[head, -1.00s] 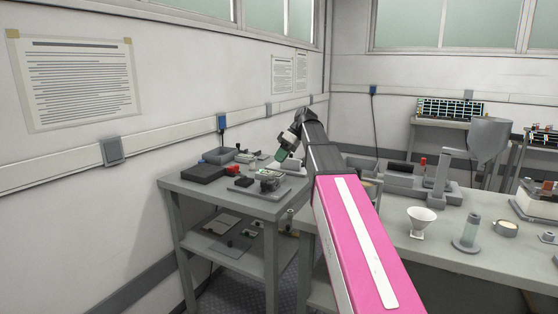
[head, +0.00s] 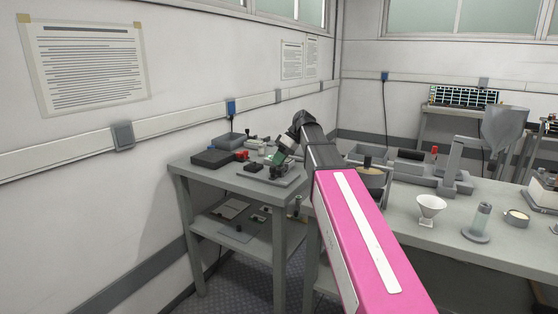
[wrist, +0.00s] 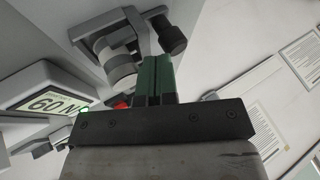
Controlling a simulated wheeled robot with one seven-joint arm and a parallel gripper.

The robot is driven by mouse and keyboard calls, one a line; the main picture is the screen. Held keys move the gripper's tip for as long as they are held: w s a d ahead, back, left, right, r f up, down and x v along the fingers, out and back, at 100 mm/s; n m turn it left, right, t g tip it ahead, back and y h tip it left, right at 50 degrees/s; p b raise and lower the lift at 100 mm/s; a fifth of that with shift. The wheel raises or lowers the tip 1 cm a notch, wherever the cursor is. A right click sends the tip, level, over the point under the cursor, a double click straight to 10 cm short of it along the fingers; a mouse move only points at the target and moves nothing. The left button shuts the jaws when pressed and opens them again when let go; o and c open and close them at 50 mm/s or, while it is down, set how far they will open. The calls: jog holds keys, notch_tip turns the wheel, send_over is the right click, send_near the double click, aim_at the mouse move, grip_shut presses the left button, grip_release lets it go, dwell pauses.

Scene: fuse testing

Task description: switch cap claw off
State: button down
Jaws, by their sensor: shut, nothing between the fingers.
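My gripper (wrist: 155,78) has green fingers, pressed together and empty in the wrist view. In the head view my gripper (head: 277,158) is low over the small left table, at the device on a grey base plate (head: 283,180). In the wrist view a grey fixture (wrist: 118,50) with round parts and a dark knob (wrist: 168,34) lies beyond the fingers. A small red part (wrist: 121,103) shows just left of the fingers, partly hidden by the gripper body. I cannot tell which part is the cap claw's switch, or whether the fingers touch anything.
A display (wrist: 45,102) reading "60 N" stands left in the wrist view. In the head view a dark box (head: 213,159) sits on the left table (head: 190,172). A white funnel (head: 431,207) and a grey stand (head: 456,165) are on the right bench.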

aim_at(274, 167)
jog(key=s+a, duration=0.1)
jog(key=s, duration=0.1)
jog(key=shift+s+a, duration=0.35)
jog(key=shift+w, duration=0.1)
jog(key=shift+w+d+r, duration=0.1)
jog(key=shift+d+r, duration=0.1)
jog(key=shift+r, duration=0.05)
jog(key=v, duration=1)
jog(key=shift+d, duration=0.1)
